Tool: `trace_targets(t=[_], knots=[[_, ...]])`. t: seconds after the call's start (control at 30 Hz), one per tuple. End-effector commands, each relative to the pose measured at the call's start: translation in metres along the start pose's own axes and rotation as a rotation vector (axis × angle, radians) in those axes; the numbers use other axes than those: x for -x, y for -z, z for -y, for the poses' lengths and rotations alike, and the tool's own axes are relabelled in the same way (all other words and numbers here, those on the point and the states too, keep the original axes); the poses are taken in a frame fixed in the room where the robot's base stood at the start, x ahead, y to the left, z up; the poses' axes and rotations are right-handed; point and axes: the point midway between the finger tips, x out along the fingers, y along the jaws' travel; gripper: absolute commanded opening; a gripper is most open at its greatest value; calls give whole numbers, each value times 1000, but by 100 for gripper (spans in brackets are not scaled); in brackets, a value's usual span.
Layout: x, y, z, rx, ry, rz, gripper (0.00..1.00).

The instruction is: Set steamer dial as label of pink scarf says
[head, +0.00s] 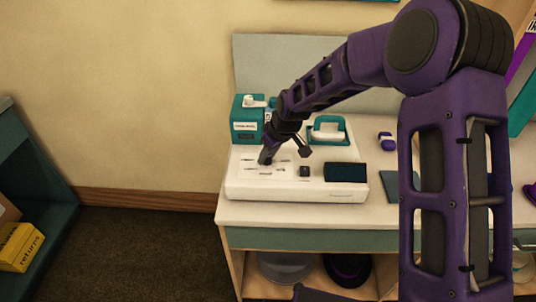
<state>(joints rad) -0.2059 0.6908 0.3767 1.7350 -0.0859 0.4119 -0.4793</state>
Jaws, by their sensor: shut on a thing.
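The steamer (236,189) is a low white box on the front left of the counter. Small dark markings are spread around one spot on the left of its top; they are too small to read. My gripper (266,158) reaches down onto that spot and is shut on the dial, which its fingers mostly hide. I cannot tell where the dial points. No pink scarf or readable scarf label shows.
Behind the steamer are a teal labelled box (247,117) and a teal item with a white handle (329,129). A small purple-and-white object (386,141) lies right. Yellow "returns" box (20,246) is at far left. My arm covers the counter's right part.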

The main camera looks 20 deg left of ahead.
Motion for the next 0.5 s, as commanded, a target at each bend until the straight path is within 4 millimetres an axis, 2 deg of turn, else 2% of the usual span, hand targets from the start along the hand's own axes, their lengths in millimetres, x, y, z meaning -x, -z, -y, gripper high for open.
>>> trace_targets(t=[0.27,0.5], knots=[[-2,-1,2,-93,-41,0,0],[-4,0,4,-270,-116,-2,0]])
